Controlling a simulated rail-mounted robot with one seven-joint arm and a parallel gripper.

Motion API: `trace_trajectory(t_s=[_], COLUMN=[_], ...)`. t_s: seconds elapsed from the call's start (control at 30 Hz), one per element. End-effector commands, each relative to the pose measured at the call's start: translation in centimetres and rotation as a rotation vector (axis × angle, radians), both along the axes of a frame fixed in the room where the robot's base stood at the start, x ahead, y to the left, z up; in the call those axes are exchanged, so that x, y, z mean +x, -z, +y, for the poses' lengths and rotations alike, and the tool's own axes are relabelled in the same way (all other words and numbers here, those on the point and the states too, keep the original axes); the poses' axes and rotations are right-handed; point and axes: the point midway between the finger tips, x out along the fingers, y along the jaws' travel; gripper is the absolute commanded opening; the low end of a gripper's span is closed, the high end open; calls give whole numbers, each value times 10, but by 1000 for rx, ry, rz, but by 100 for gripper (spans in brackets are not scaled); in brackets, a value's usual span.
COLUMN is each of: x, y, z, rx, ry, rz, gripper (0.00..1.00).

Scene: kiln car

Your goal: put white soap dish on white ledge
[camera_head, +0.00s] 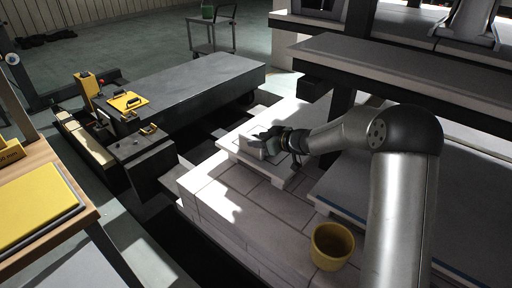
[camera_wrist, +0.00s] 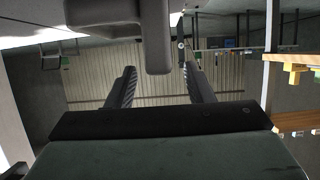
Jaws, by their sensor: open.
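My gripper (camera_head: 266,137) is open and points left, low over the pale slab. A small pale block-like thing (camera_head: 255,151), probably the white soap dish, is right at its fingers. In the wrist view my gripper's two fingers (camera_wrist: 159,78) stand apart. A rounded grey shape (camera_wrist: 145,35), probably the same dish in shade, lies at the top edge and reaches between the fingertips. I cannot tell whether they touch it. The white ledge (camera_head: 282,182) seems to be the raised pale slab under my gripper, on the brick deck.
A yellow pot (camera_head: 331,247) stands on the pale brick deck (camera_head: 240,203) at the front. Dark shelves (camera_head: 400,60) rise at the right. A grey lift table (camera_head: 190,85) and a wooden bench with a yellow board (camera_head: 35,215) stand left. The deck's front left is clear.

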Motion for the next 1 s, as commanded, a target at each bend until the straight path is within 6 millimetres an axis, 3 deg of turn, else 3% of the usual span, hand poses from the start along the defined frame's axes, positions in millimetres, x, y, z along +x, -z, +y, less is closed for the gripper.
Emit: trace_trajectory(t_s=[0.23,0.53,0.57,0.7,1.0], x=[20,23,23,23,23], y=[16,17,17,17,15], z=[29,32,32,32,32], rx=[0,0,0,0,0], ry=[-2,0,0,0,0], rz=[0,0,0,0,-1], gripper=[47,47,42,3,0])
